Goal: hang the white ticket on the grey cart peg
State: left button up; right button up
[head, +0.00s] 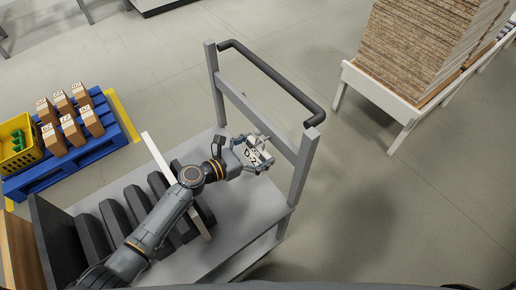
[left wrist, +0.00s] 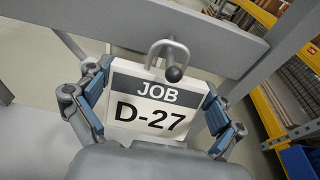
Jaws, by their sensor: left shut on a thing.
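The white ticket (left wrist: 155,112) reads "JOB D-27" and has a wire loop (left wrist: 151,56) at its top. It also shows in the head view (head: 257,157). My left gripper (left wrist: 158,80) is shut on the ticket, with blue-padded fingers at its two sides; in the head view my left gripper (head: 256,148) is at the cart's end frame. The grey cart peg's dark round tip (left wrist: 174,74) overlaps the loop's opening, just above the ticket's top edge. I cannot tell whether the loop is around the peg. My right gripper is not in view.
The grey cart (head: 237,225) has a frame with a dark handle (head: 270,75) and carries several dark grey pieces and a long white strip (head: 158,158). A blue pallet (head: 60,172) with boxes and a yellow crate is left. A board stack (head: 415,45) stands right.

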pick_arm(q)
jog(key=o, duration=0.5)
jog(key=v, duration=1.2)
